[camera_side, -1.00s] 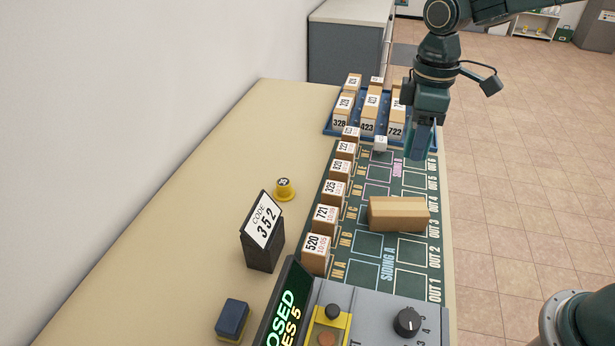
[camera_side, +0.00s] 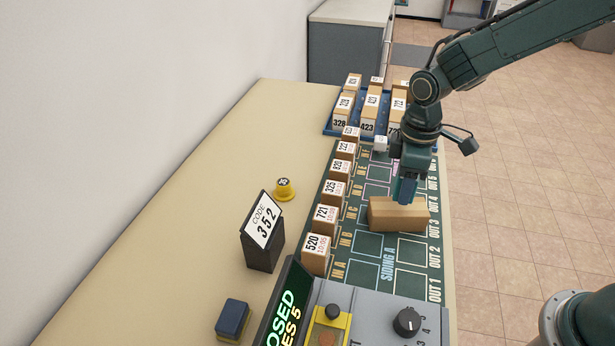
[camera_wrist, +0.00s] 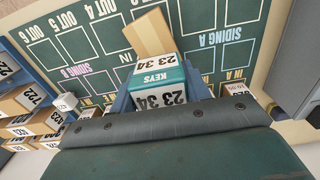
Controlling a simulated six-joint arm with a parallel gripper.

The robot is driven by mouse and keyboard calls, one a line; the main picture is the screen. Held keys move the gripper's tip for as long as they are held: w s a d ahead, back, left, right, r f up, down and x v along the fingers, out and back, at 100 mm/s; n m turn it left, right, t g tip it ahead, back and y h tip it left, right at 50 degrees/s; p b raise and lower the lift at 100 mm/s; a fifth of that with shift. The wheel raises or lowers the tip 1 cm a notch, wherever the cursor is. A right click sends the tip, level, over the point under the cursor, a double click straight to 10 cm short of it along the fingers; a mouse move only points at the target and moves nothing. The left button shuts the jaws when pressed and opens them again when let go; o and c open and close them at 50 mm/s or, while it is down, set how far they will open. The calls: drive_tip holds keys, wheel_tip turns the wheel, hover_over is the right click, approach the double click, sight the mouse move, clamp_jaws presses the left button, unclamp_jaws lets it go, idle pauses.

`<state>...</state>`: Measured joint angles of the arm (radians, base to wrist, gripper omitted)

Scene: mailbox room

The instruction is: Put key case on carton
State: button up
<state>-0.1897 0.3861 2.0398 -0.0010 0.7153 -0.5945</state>
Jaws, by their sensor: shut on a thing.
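The key case (camera_wrist: 156,72) is a teal box with white labels reading KEYS and 23 34. My gripper (camera_side: 405,192) is shut on it; in the wrist view the case sits between the two blue fingers. In the side view I cannot make the case out apart from the fingers. The carton (camera_side: 398,216) is a plain brown box lying on the green mat, and it also shows in the wrist view (camera_wrist: 148,34), beyond the case. In the side view my gripper is above or just behind the carton; whether they touch I cannot tell.
A row of numbered small boxes (camera_side: 326,221) stands along the mat's left edge. A blue tray (camera_side: 333,128) of labelled boxes is at the back. A code sign (camera_side: 263,222), a yellow button (camera_side: 285,190) and a grey control panel (camera_side: 385,318) are nearer. The table's left side is mostly clear.

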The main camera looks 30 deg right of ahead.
drive_tip(key=shift+f, duration=1.5)
drive_tip(key=shift+f, duration=0.2)
drive_tip(key=o, duration=1)
drive_tip(key=shift+o, duration=0.2)
drive_tip(key=shift+r, duration=0.15)
wheel_tip(320, 180, up, 12)
drive_tip(key=shift+f, duration=0.15)
drive_tip(key=shift+r, duration=0.2)
drive_tip(key=shift+r, duration=0.1)
